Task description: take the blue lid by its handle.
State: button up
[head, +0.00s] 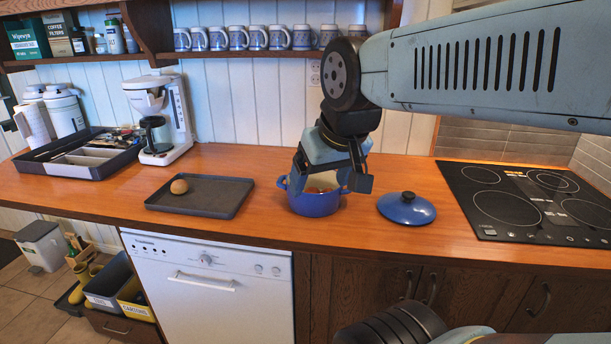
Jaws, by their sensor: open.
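The blue lid (406,210) lies on the wooden counter to the right of the blue pot, with its dark knob handle (408,197) on top. The blue pot (314,203) stands uncovered on the counter, and something orange-brown shows inside it. My gripper (340,185) is open and points down over the pot, to the left of the lid and apart from its handle. The fingers hide part of the pot's rim and opening. I cannot tell whether they reach below the rim or touch anything inside.
A dark tray (225,200) with a round brown item (179,187) lies left of the pot. A black cooktop (525,203) is to the right of the lid. A coffee maker (160,115) and a utensil tray (62,172) stand further left. The counter around the lid is clear.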

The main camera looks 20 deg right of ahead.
aim_at(407, 207)
jog(key=u, duration=1.1)
jog(key=k, duration=1.05)
jog(key=z, duration=1.2)
jog(key=i, duration=0.5)
jog(key=u, duration=0.1)
